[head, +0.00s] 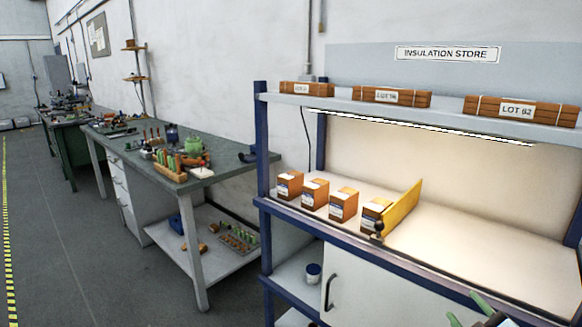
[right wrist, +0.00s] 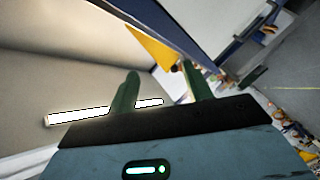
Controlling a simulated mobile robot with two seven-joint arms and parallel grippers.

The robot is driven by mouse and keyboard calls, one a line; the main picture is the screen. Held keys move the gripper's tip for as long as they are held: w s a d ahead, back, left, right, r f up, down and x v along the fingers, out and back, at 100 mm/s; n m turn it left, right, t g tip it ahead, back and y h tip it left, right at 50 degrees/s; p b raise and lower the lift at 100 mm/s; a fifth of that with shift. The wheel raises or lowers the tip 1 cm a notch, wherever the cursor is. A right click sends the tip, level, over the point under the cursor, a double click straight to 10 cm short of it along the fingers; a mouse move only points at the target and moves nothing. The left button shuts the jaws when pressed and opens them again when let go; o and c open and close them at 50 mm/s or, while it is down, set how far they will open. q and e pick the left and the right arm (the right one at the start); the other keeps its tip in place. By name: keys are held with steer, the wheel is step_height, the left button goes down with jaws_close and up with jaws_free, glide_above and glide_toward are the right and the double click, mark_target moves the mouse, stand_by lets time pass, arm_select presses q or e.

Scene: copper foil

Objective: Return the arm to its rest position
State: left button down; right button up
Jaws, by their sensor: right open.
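My right gripper (head: 468,309) shows at the bottom right of the head view, in front of the store bench, with only its green fingers and a bit of its body in the picture. In the right wrist view its two fingers (right wrist: 160,73) stand apart with nothing held between them. The gripper is open and empty. The rest of the right arm is hidden. My left gripper is in neither view.
The lit store bench (head: 490,255) carries a row of brown boxes (head: 343,204) and an upright yellow divider (head: 404,208); the divider also shows in the right wrist view (right wrist: 150,47). Labelled bundles (head: 391,96) lie on the upper shelf. A cluttered workbench (head: 215,176) stands left. Open floor (head: 60,240) lies further left.

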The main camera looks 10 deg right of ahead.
steer(key=s+a+f+g+y, duration=0.1)
steer(key=s+a+f+g, duration=0.15)
steer(key=s+f, duration=0.5)
steer(key=s+a+f+g+y, duration=0.1)
steer(key=s+a+f+g, duration=0.3)
steer(key=f, duration=0.6)
steer(key=s+a+f+g+y, duration=0.1)
steer(key=s+f, duration=0.3)
steer(key=s, duration=0.4)
steer(key=s+a+f+m+g+y, duration=0.15)
steer(key=s+f, duration=0.25)
steer(key=s, duration=0.4)
steer(key=s+a+f+g, duration=0.15)
steer(key=s+f, duration=0.25)
steer(key=s, duration=0.4)
steer(key=a+m+t, duration=0.2)
steer(key=a+m, duration=0.3)
steer(key=a, duration=0.7)
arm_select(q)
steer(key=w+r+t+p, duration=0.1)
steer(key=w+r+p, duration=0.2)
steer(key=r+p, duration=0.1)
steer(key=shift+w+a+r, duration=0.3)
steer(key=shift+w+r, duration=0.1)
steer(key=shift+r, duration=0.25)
arm_select(e)
steer(key=w+r, duration=0.3)
steer(key=r, duration=0.2)
steer(key=shift+d+t, duration=0.3)
steer(key=shift+t, duration=0.05)
